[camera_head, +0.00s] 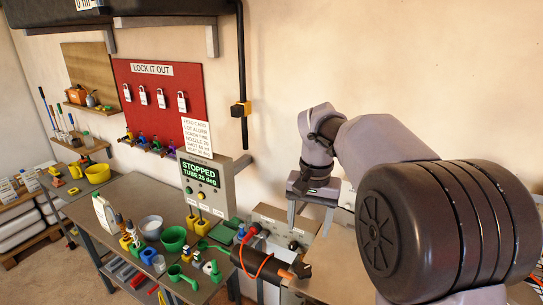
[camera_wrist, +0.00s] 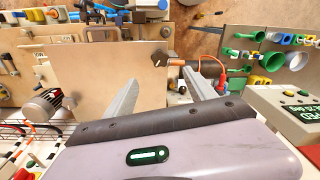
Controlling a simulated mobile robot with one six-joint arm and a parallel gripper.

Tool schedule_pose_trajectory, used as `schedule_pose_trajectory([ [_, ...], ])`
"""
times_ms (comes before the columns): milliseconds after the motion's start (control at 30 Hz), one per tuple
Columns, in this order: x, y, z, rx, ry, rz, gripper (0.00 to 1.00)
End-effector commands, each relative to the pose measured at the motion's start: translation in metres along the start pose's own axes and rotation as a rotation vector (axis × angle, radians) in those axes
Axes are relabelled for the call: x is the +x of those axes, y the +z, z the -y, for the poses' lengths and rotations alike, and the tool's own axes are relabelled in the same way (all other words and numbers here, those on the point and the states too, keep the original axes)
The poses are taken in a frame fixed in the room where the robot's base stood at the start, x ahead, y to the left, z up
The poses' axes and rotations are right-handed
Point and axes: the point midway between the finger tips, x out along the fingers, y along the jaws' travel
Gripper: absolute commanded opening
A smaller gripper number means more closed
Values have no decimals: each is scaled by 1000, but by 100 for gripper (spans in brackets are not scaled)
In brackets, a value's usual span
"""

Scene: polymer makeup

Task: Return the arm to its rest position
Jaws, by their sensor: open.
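My gripper (camera_head: 313,215) hangs at the end of my arm, right of the middle in the head view, with its fingers pointing down. In the wrist view its two fingers (camera_wrist: 158,95) stand apart with nothing between them. A beige panel (camera_wrist: 85,80) lies beyond the fingers there. A dark cylinder with an orange cable (camera_head: 272,264) lies below and left of the gripper in the head view, apart from it. The bulk of my arm hides much of the right side of the head view.
A control box reading STOPPED (camera_head: 205,180) stands left of my gripper. A workbench (camera_head: 150,194) holds bowls, funnels and bottles. A red lockout board (camera_head: 160,88) with padlocks hangs on the wall. The wall behind my arm is bare.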

Motion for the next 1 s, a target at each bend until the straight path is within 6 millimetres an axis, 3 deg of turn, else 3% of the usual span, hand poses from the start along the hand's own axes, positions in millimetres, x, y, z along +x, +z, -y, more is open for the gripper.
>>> schedule_pose_trajectory([
  [33, 24, 22, -6, -4, -25, -30, 64],
  [167, 64, 94, -25, -11, -112, -130, 64],
  [300, 129, 176, -47, -7, -203, -240, 64],
  [400, 179, 223, -60, 1, -258, -310, 64],
  [500, 215, 252, -68, 10, -294, -356, 64],
  [633, 234, 268, -72, 17, -316, -384, 64],
  [1000, 232, 269, -72, 18, -317, -385, 64],
])
